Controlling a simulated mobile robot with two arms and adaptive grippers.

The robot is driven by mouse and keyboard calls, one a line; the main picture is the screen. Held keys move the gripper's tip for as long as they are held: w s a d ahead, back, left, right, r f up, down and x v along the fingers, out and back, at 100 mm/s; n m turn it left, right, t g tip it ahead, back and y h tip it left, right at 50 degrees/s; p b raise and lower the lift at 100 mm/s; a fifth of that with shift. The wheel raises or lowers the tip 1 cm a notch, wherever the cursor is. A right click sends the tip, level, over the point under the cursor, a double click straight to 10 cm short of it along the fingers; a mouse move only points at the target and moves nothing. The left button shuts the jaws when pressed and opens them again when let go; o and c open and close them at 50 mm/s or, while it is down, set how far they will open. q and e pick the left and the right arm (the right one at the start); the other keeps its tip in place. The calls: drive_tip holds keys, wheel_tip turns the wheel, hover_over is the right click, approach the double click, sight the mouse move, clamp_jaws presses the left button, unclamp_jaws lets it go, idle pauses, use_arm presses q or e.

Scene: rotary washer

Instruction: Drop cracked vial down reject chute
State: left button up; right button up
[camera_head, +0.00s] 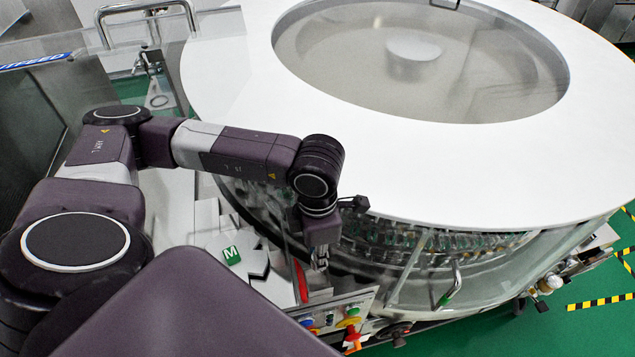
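My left arm reaches in from the left, and its wrist hangs down at the near side of the washer. My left gripper (320,260) points down there, small and partly hidden by the wrist, so I cannot tell whether it is open or holds anything. I cannot make out a cracked vial. Several small vials (430,238) stand in a ring behind the washer's clear guard. A narrow red part (301,283) shows just left of and below the gripper; I cannot tell whether it belongs to a reject chute. My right gripper is out of view.
The round white washer top (450,165) with its clear window fills the right and back. A control panel (340,318) with coloured buttons lies below the gripper. A guard handle (450,285) stands to its right. Green floor (545,325) is clear at the lower right.

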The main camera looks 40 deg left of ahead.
use_arm(q)
wheel_tip(320, 180, down, 5)
drive_tip(key=shift+r+b, duration=0.15)
drive_tip(key=shift+b, duration=0.95)
drive_tip(key=shift+f+b, duration=0.55)
drive_tip(key=shift+f, duration=0.6)
drive_tip(key=o, duration=0.9)
drive_tip(key=shift+r, duration=0.1)
wheel_tip(320, 180, up, 12)
drive_tip(key=shift+f, duration=0.1)
drive_tip(key=shift+s+d, duration=0.1)
